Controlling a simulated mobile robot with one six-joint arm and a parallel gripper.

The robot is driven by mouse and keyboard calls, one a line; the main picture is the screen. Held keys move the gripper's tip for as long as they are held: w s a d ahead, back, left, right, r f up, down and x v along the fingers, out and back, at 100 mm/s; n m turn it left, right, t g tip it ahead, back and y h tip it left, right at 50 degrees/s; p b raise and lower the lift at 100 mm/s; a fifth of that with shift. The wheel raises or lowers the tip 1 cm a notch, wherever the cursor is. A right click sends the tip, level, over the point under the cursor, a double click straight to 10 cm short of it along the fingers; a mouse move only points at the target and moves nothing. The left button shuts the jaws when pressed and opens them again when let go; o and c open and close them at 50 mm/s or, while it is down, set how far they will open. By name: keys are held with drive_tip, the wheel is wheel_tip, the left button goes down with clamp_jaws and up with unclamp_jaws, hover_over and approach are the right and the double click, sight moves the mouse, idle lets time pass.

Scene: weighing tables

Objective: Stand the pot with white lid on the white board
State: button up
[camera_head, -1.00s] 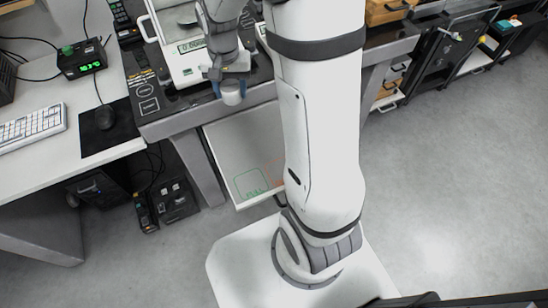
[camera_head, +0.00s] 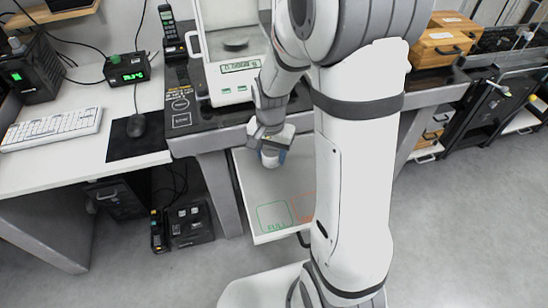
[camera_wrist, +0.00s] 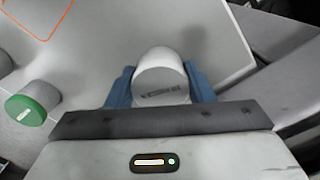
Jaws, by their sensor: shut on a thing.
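My gripper (camera_head: 270,154) has blue fingers shut on a small pale pot (camera_head: 269,160), held over the white board (camera_head: 253,190) below the balance table's front edge. The board (camera_wrist: 105,40) also fills the upper part of that view, beneath the pot. The gap between pot and board is hard to judge. The board bears a green outline marked FULL and an orange outline, partly hidden by my arm.
A pot with a green lid (camera_wrist: 30,105) shows at the left of the wrist view. A balance (camera_head: 235,80) stands on the dark table (camera_head: 187,135) above the board. A desk (camera_head: 60,170) with a keyboard is at left. Grey floor is clear at right.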

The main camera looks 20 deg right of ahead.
drive_tip(key=shift+f, duration=0.85)
drive_tip(key=shift+f, duration=0.15)
drive_tip(key=o, duration=1)
drive_tip(key=shift+c, duration=0.2)
